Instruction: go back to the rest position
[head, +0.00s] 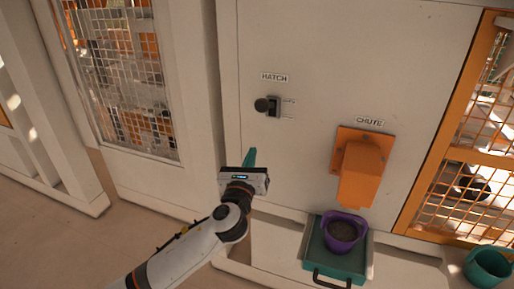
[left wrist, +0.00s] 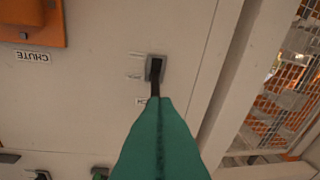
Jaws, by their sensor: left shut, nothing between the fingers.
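My left gripper (head: 251,157) reaches in from the bottom left with its green fingers shut and empty. In the left wrist view the shut green fingers (left wrist: 160,140) fill the lower middle. The lever (left wrist: 155,71) shows beyond the fingertips in that view. I cannot tell the exact gap, but in the head view the fingertips are apart from it. My right gripper is not in view.
An orange chute (head: 361,172) juts from the panel at the right. Below it a purple bowl (head: 342,230) with dark contents stands on a green tray (head: 318,262) with a black handle. A green bucket (head: 488,267) stands at the far right. Mesh windows flank the panel.

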